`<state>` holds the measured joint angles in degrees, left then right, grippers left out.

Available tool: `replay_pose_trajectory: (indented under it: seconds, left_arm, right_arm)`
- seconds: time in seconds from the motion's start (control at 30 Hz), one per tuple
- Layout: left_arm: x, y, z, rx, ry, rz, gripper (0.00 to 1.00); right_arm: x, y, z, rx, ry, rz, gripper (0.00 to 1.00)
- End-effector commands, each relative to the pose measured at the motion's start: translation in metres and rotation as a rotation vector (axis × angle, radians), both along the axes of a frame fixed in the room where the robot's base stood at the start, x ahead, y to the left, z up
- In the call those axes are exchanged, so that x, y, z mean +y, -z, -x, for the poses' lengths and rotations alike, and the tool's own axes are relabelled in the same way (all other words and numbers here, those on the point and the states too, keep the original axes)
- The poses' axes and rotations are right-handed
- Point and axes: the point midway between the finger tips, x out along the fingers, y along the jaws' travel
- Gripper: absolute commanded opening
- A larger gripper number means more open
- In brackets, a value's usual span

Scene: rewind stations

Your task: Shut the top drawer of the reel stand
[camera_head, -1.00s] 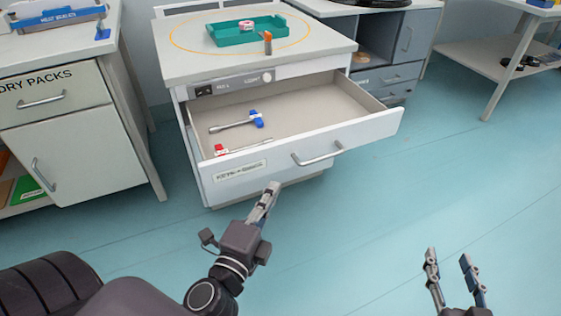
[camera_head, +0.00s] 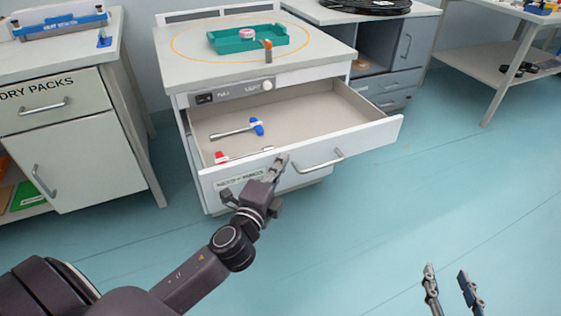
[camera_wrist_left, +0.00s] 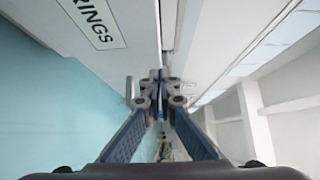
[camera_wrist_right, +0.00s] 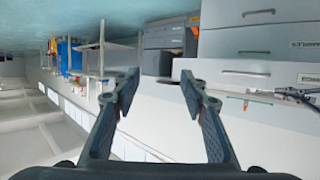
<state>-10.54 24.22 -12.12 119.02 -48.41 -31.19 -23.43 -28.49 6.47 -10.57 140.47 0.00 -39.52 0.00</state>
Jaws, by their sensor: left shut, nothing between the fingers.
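The reel stand (camera_head: 185,72) is a white cabinet, and its top drawer (camera_head: 370,132) is pulled well out. Inside the drawer lie a blue-ended tool (camera_head: 237,130) and a red-ended tool (camera_head: 240,154). My left gripper (camera_head: 281,160) is shut and empty. Its fingertips are at the drawer front, left of the bar handle (camera_head: 318,162); contact is hard to tell. In the left wrist view the closed fingertips (camera_wrist_left: 158,75) are close to the white panel with a label (camera_wrist_left: 95,20). My right gripper (camera_head: 448,272) is open and empty, over the floor at lower right.
A teal tray (camera_head: 248,40) with a round pink-and-white item and an orange-topped item (camera_head: 268,50) sit on the stand's top. A cabinet marked DRY PACKS (camera_head: 85,135) stands to the left. The floor at right is clear.

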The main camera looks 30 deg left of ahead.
Motion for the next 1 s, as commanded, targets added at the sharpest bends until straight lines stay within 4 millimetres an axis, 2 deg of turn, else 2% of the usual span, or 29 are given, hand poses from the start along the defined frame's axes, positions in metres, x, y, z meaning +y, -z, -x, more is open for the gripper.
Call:
replay_pose_trajectory:
  seconds: [0.47,0.63,0.77,1.0]
  left_arm:
    - [0.005,-0.001,-0.003,0.000,0.000,0.002,0.00]
    - [0.012,-0.001,-0.009,-0.001,-0.001,0.000,0.00]
    - [0.027,-0.002,-0.020,-0.001,-0.003,0.000,0.00]
    - [0.072,-0.004,-0.055,-0.003,-0.005,-0.002,0.00]
  right_arm:
    - [0.001,-0.004,-0.002,-0.018,-0.001,-0.004,0.40]
    - [0.001,-0.002,-0.001,-0.002,-0.001,-0.001,0.40]
    - [-0.004,0.014,0.008,0.073,0.005,0.016,0.40]
    - [-0.013,0.042,0.026,0.216,0.015,0.051,0.40]
